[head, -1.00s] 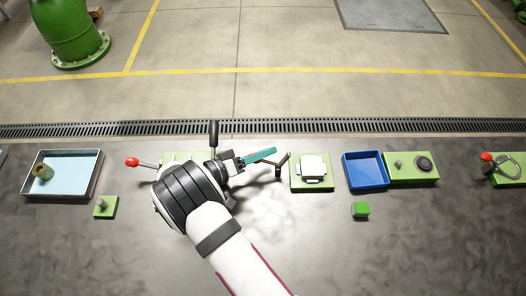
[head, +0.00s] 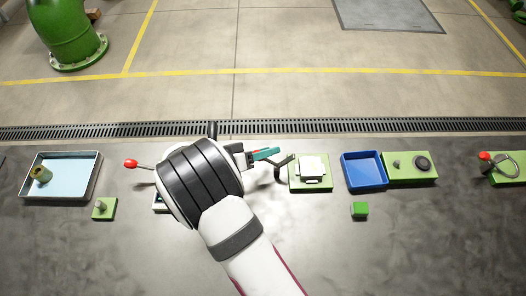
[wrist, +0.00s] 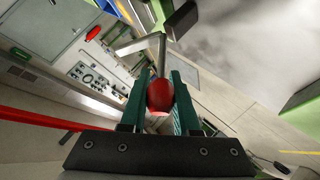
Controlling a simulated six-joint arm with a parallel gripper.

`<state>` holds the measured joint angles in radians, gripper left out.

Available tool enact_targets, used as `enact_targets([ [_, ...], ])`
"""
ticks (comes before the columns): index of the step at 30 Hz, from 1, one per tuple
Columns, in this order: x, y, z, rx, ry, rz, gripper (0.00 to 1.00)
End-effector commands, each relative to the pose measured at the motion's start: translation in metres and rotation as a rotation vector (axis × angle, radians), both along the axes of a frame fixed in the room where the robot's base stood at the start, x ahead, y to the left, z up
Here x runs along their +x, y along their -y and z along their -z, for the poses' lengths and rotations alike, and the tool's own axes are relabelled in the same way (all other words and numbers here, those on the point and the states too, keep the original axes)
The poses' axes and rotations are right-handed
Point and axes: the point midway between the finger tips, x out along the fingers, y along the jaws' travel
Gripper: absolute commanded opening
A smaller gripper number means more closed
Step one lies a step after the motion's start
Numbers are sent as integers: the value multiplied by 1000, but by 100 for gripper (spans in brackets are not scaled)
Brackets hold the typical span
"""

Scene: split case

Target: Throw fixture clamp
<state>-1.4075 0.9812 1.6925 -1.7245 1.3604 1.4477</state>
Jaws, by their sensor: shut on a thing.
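My gripper (head: 264,153) is left of the green fixture plate (head: 297,184), its teal fingers pointing right. In the wrist view my gripper (wrist: 160,95) is shut on a red ball knob (wrist: 160,96). A grey metal bar rises from behind the knob. It appears to belong to the fixture clamp, whose bent grey arm (head: 281,166) with a dark tip shows in the head view beside the plate. A white block (head: 312,168) sits on the plate. The clamp's base is hidden behind my arm.
Left are a pale-blue-floored tray (head: 92,178) with a brass-coloured cylinder, a small green pegged block (head: 104,208) and a red-knobbed lever (head: 131,163). Right are a blue bin (head: 364,170), a green station (head: 410,168), a green cube (head: 360,209) and another red-knobbed device (head: 507,168). The bench front is mostly clear.

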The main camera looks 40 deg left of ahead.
Motion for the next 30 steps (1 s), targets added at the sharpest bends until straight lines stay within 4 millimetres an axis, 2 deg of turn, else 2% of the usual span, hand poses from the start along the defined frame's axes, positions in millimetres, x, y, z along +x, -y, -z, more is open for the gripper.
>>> enact_targets([
  [12, 15, 15, -11, 282, -278, 4, 0],
  [30, 33, 33, -10, 600, -600, 2, 0],
])
